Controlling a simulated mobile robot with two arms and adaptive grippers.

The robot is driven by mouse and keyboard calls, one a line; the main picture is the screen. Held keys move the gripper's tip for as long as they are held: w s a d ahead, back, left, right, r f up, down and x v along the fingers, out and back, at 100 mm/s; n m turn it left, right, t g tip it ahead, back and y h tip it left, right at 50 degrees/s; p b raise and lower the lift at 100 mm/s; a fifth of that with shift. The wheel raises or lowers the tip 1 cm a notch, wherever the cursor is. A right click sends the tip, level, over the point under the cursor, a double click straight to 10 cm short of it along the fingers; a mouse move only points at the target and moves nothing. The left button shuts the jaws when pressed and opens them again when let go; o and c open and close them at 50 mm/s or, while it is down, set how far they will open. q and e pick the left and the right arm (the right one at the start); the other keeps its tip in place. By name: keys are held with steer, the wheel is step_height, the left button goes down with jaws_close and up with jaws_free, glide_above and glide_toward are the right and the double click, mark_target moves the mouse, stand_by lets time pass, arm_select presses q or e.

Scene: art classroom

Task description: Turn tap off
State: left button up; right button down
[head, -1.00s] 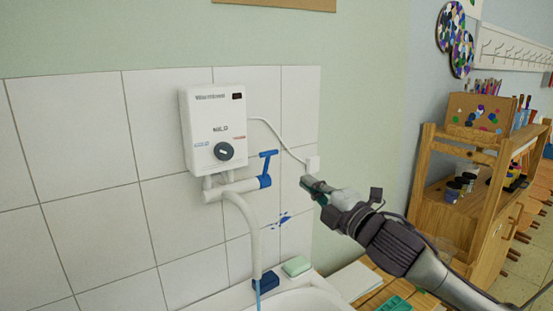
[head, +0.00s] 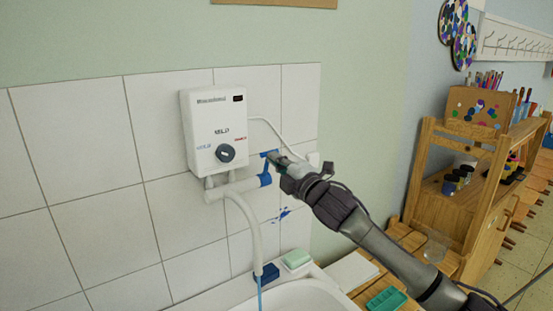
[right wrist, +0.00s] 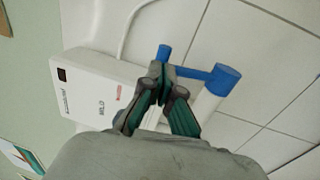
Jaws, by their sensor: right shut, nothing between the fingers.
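The tap is a white pipe fitting (head: 230,190) under a white water heater (head: 212,115) on the tiled wall. Its blue lever handle (head: 265,180) is at the right end and points up. A thin blue stream of water (head: 260,290) runs from the curved spout (head: 248,222). My right gripper (head: 271,156) is shut and empty at the lever's upper end, which it partly hides. In the right wrist view, the closed fingertips (right wrist: 160,72) overlap the blue lever (right wrist: 192,72); I cannot tell if they touch it. My left gripper is not in view.
A wooden shelf (head: 425,180) with paint pots and brushes stands at the right. A white cable (head: 275,130) runs beside the heater.

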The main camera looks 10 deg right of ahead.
steer(key=w+r+p, duration=0.1)
steer(key=w+a+r+p, duration=0.1)
steer(key=p, duration=0.1)
steer(key=shift+w, duration=0.45)
steer(key=shift+w+a, duration=0.1)
